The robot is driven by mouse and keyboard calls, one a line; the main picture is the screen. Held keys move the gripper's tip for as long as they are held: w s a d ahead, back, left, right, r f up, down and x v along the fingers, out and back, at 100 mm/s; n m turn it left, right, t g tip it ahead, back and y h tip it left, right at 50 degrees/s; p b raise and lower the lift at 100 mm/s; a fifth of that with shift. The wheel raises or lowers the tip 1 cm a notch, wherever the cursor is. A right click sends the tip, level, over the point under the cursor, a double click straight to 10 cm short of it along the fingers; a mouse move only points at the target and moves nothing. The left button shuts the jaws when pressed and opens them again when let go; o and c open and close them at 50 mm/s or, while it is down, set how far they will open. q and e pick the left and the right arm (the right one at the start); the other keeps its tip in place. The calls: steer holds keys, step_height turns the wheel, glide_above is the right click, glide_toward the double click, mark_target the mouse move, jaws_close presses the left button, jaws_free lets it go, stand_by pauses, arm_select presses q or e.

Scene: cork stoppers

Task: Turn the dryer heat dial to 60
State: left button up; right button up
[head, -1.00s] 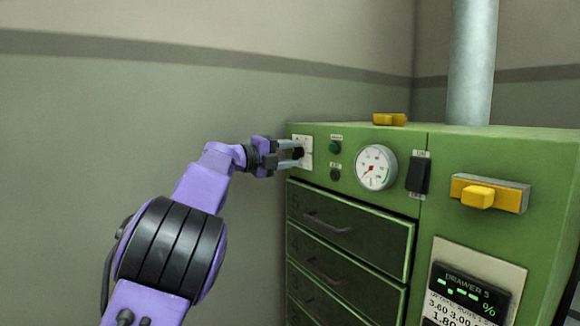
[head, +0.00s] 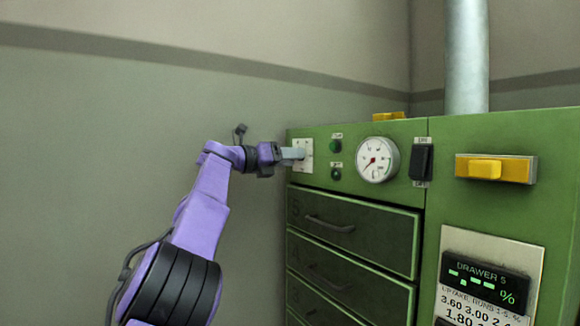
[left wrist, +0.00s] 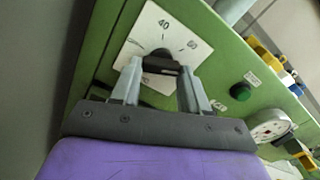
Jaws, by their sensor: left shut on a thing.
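The dryer (head: 440,210) is a green cabinet on the right of the head view. Its heat dial (left wrist: 158,56) is a black knob on a white scale plate (left wrist: 146,28) at the panel's upper left; the plate also shows in the head view (head: 308,145). A 40 is legible on the plate, with a blurred mark, likely 60, to its right. My left gripper (head: 299,154) is shut on the dial, one finger on each side in the left wrist view (left wrist: 160,72). The fingers hide part of the dial, and I cannot tell where its pointer stands. My right gripper is not in view.
Right of the dial are a green button (head: 335,146), a white gauge (head: 377,160), a black rocker switch (head: 421,160) and a yellow handle (head: 490,169). Drawers (head: 345,228) lie below. A lit display (head: 484,284) is at lower right. The wall at left is bare.

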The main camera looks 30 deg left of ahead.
arm_select(q)
steer(key=shift+a+f+m+b, duration=0.15)
steer(key=shift+m+b, duration=0.7)
steer(key=shift+m, duration=1.45)
steer(key=o, duration=1.1)
steer(key=shift+c, duration=0.2)
steer(key=b+v, duration=0.4)
steer(key=v, duration=0.6)
steer(key=shift+s+b, duration=0.2)
steer(key=shift+b, duration=0.2)
